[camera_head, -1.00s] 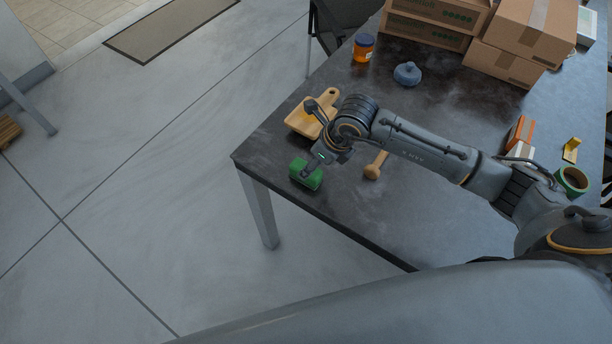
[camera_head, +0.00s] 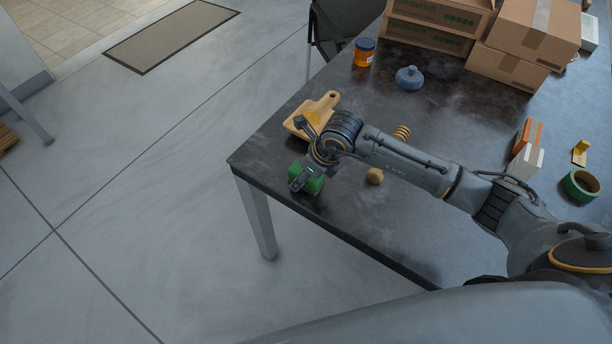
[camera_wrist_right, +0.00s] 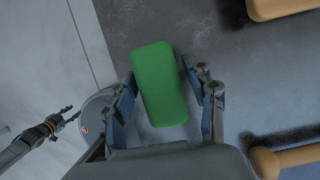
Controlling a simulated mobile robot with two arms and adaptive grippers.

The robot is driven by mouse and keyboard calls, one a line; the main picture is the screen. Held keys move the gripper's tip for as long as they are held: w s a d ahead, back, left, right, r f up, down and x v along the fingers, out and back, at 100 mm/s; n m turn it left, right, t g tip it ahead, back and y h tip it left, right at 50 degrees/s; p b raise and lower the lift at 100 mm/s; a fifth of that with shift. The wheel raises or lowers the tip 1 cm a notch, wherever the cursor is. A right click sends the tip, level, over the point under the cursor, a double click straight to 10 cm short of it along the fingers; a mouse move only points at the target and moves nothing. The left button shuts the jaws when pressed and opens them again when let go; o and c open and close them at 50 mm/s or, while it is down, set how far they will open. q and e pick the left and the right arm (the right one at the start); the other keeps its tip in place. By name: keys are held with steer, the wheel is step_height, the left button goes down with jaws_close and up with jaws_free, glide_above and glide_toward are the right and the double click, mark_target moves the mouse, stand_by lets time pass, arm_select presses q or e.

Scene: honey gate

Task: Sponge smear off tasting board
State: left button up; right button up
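The green sponge (camera_head: 316,183) lies on the dark table near its left corner. It also shows in the right wrist view (camera_wrist_right: 160,85). My right gripper (camera_head: 300,182) is down over it, and in the wrist view its fingers (camera_wrist_right: 163,78) stand open on either side of the sponge, close to its sides. The wooden tasting board (camera_head: 326,103) lies just behind the gripper, partly hidden by my arm, with an amber smear (camera_head: 315,117) on it. My left gripper (camera_wrist_right: 68,115) shows small in the wrist view, apart from the table, fingers apart and empty.
A wooden honey dipper (camera_head: 375,176) lies right of the sponge, partly under my arm. A honey jar (camera_head: 364,52), a blue-grey lidded thing (camera_head: 409,77) and cardboard boxes (camera_head: 505,70) stand behind. Green tape (camera_head: 581,186) and small boxes (camera_head: 527,150) are at right. The table edge is close.

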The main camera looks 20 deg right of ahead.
mark_target(297, 167)
jaws_close()
arm_select(q)
steer(key=shift+w+r+p, duration=0.2)
steer(key=shift+r+p, duration=2)
arm_select(e)
steer(key=shift+r, duration=3.5)
arm_select(q)
step_height(297, 167, up, 3)
steer(key=p, duration=0.3)
arm_select(e)
step_height(297, 167, up, 5)
